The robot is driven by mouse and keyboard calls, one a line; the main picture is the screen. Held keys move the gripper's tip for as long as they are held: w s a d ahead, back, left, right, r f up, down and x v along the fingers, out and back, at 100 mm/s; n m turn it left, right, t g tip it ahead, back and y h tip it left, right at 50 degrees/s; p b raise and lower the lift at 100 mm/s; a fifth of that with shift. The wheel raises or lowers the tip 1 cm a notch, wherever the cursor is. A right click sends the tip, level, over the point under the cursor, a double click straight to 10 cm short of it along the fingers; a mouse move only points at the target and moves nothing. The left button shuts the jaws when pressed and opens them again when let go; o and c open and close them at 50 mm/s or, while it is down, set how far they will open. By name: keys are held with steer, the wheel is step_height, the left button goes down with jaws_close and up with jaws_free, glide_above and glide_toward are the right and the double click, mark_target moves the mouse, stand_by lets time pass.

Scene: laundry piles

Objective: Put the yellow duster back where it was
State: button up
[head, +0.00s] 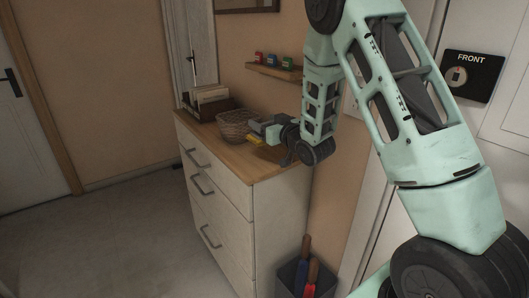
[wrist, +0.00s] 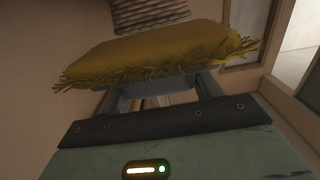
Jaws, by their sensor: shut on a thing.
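The yellow duster (wrist: 150,52) fills the upper part of the wrist view, with a fringed edge. My gripper (wrist: 155,88) is shut on it. In the head view my gripper (head: 262,131) is above the wooden top of the dresser (head: 274,166), just right of a wire basket (head: 236,125). Only a small strip of the duster (head: 254,140) shows there, at the gripper's front. I cannot tell whether the duster touches the dresser top.
A dark box with papers (head: 209,103) stands behind the basket. A small wall shelf (head: 273,72) holds several little coloured items. A bin (head: 300,281) with red- and blue-handled things stands beside the dresser. The dresser top's front right corner is clear.

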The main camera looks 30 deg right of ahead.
step_height(320, 180, down, 7)
steer(key=shift+f, duration=0.15)
stand_by(0.4)
steer(key=o, duration=1)
steer(key=shift+f, duration=0.1)
